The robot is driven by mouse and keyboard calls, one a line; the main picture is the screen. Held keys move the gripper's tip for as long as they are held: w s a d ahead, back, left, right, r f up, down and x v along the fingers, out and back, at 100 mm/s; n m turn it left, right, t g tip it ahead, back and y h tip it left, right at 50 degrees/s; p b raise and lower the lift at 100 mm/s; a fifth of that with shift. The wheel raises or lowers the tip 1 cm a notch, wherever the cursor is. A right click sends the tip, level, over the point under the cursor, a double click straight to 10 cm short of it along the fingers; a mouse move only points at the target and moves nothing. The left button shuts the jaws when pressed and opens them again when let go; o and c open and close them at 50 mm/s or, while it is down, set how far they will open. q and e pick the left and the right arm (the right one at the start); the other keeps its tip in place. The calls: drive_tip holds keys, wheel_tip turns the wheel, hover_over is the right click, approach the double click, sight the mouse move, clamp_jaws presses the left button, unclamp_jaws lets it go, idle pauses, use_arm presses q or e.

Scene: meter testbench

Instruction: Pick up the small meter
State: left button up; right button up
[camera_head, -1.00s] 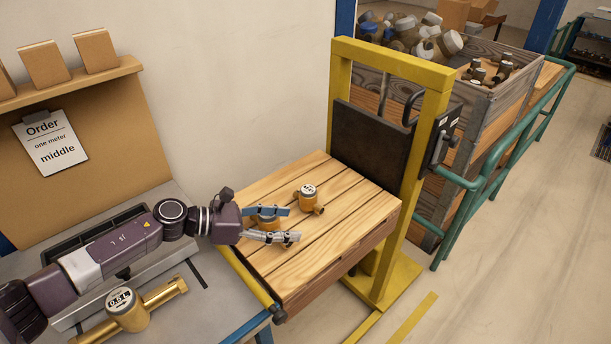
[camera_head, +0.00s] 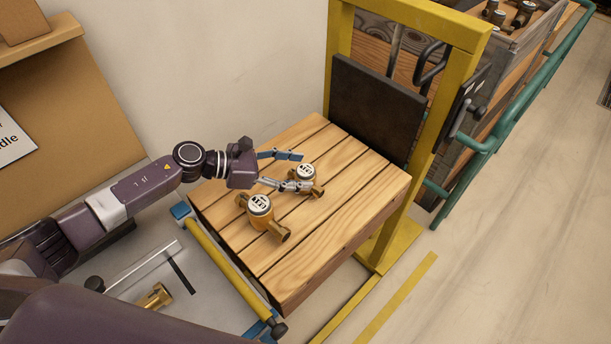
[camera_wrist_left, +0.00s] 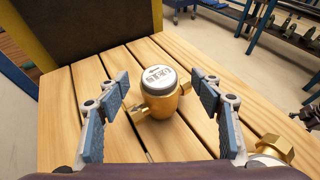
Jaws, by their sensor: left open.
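The small meter (camera_head: 305,174), a brass body with a white-faced round dial, stands on the slatted wooden platform (camera_head: 345,225). My left gripper (camera_head: 290,171) is open, with its fingers reaching to either side of this meter. In the left wrist view the meter (camera_wrist_left: 160,92) stands upright between and slightly ahead of the open fingers, with gaps on both sides. A larger-looking brass meter (camera_head: 261,212) stands nearer on the platform, and its edge shows at the lower right of the left wrist view (camera_wrist_left: 270,155). My right gripper is out of view.
A yellow frame (camera_head: 432,150) with a dark panel (camera_head: 375,105) stands behind the platform. A yellow bar (camera_head: 225,268) runs along its near left edge. Part of a brass fitting (camera_head: 155,297) shows on the grey bench. The platform's right side is clear.

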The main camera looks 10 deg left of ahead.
use_arm(q)
drive_tip(key=shift+x, duration=1.25)
drive_tip(key=shift+a, duration=0.1)
drive_tip(key=shift+c, duration=0.8)
drive_tip(key=c, duration=0.5)
clamp_jaws()
drive_tip(key=shift+w+r, duration=0.1)
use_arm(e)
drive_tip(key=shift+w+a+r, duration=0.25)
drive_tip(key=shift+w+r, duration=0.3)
